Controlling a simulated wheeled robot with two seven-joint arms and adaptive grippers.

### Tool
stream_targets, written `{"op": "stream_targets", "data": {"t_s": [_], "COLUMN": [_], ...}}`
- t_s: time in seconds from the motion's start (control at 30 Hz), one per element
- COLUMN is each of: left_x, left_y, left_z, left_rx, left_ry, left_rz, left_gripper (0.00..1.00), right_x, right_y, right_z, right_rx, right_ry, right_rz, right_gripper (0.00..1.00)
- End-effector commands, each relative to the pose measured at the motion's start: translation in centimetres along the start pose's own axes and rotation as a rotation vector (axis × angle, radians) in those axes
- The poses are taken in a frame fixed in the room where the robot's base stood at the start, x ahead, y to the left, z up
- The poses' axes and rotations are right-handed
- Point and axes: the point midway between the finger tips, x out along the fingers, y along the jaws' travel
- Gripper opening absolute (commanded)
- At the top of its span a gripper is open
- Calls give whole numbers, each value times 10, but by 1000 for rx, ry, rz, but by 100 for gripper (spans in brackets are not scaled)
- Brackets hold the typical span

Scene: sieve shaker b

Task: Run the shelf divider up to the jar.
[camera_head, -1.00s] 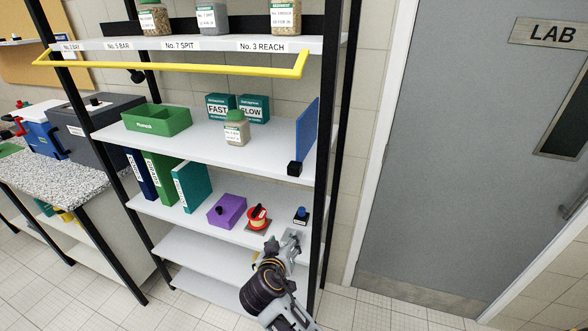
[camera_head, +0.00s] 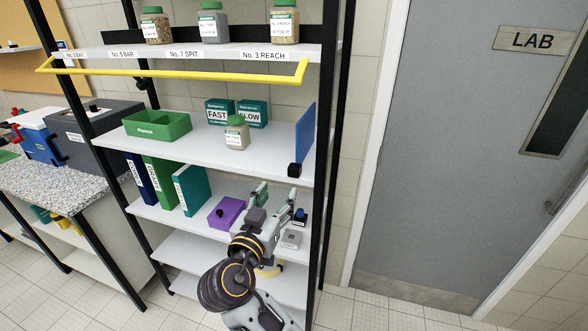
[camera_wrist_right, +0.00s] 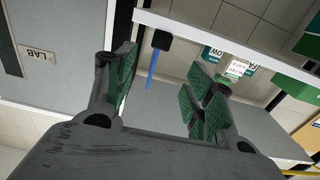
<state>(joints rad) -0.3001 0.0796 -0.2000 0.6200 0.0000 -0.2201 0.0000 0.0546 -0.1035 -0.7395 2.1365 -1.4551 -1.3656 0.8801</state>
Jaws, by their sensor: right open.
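The blue shelf divider (camera_head: 305,128) stands upright at the right end of the middle shelf (camera_head: 210,146), with a black block (camera_head: 294,170) at its front lower edge. The jar (camera_head: 236,136), with a green lid and pale contents, stands left of it with bare shelf between. My right gripper (camera_head: 273,192) is open and empty, below and in front of that shelf. The right wrist view, turned upside down, shows the divider (camera_wrist_right: 151,70), its black block (camera_wrist_right: 162,40) and the jar (camera_wrist_right: 237,68) beyond the open fingers (camera_wrist_right: 160,80). My left gripper is not in view.
Behind the jar are FAST and SLOW boxes (camera_head: 252,112); a green bin (camera_head: 157,126) is at the left. A yellow rail (camera_head: 180,69) crosses above. The shelf below holds binders (camera_head: 188,190), a purple box (camera_head: 226,211) and a blue-topped item (camera_head: 300,216).

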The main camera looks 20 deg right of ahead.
Motion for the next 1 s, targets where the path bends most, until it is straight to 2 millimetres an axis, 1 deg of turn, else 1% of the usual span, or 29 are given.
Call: {"op": "stream_targets", "data": {"t_s": [0.17, 0.37, 1.0], "left_x": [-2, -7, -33], "left_y": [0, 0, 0], "left_z": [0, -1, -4], "left_rx": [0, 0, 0], "left_ry": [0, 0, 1], "left_rz": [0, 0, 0], "left_gripper": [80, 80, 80], "right_x": [4, 19, 102], "right_y": [0, 0, 0], "right_z": [0, -1, -2], "right_rx": [-2, -3, -4], "right_ry": [0, 1, 0], "right_rz": [1, 0, 0], "right_gripper": [54, 54, 54]}}
